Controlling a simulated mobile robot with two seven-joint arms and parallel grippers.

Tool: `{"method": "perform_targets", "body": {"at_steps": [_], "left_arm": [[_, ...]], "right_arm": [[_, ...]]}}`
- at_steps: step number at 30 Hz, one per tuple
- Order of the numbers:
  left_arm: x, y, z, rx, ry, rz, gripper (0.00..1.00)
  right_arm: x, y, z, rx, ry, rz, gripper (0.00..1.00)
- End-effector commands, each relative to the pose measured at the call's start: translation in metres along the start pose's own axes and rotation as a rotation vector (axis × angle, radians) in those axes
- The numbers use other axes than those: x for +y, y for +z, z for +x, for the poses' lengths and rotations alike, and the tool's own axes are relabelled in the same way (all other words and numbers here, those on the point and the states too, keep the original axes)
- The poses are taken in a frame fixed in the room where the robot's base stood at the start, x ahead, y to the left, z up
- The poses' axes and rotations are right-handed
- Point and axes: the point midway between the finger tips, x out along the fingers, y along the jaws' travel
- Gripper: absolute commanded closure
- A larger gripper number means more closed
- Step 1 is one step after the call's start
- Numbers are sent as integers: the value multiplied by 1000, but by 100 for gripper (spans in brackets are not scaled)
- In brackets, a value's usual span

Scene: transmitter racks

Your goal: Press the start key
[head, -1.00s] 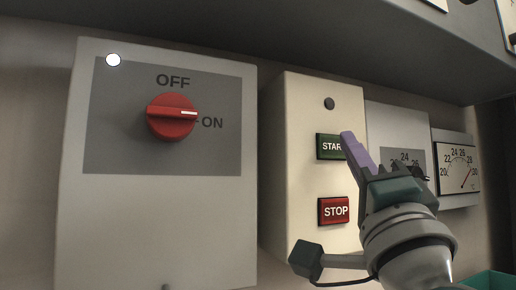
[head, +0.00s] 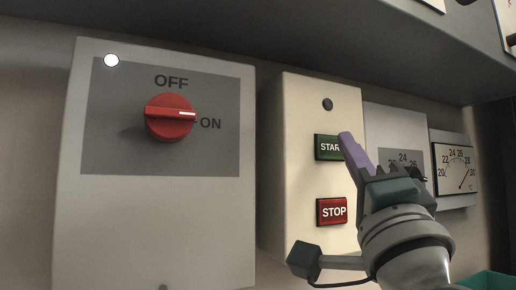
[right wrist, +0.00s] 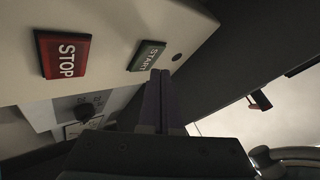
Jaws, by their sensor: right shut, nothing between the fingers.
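The green start key (head: 327,147) is on the front of a cream box (head: 292,190), above the red stop key (head: 332,211). My right gripper (head: 346,139) is shut and empty, its purple fingertips over the right end of the start key in the head view, hiding the last letter. In the right wrist view the start key (right wrist: 146,56) lies just above the fingertips (right wrist: 160,74), and the stop key (right wrist: 63,54) is to the left. I cannot tell whether the fingertips touch the key. My left gripper is not in view.
Left of the cream box is a grey box with a red rotary switch (head: 170,117), its white mark towards ON. A dark dot (head: 328,104) sits above the start key. Dial gauges (head: 456,170) are at the right. A dark shelf (head: 300,38) overhangs above.

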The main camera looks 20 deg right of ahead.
Motion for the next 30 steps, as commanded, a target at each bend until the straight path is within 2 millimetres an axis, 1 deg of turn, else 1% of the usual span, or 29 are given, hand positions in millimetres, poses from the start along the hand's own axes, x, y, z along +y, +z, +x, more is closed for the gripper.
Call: {"method": "perform_targets", "body": {"at_steps": [21, 30], "left_arm": [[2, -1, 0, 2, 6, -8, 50], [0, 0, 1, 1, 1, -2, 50]], "right_arm": [[0, 0, 0, 0, 0, 0, 100], [4, 4, 6, 0, 0, 0, 100]]}}
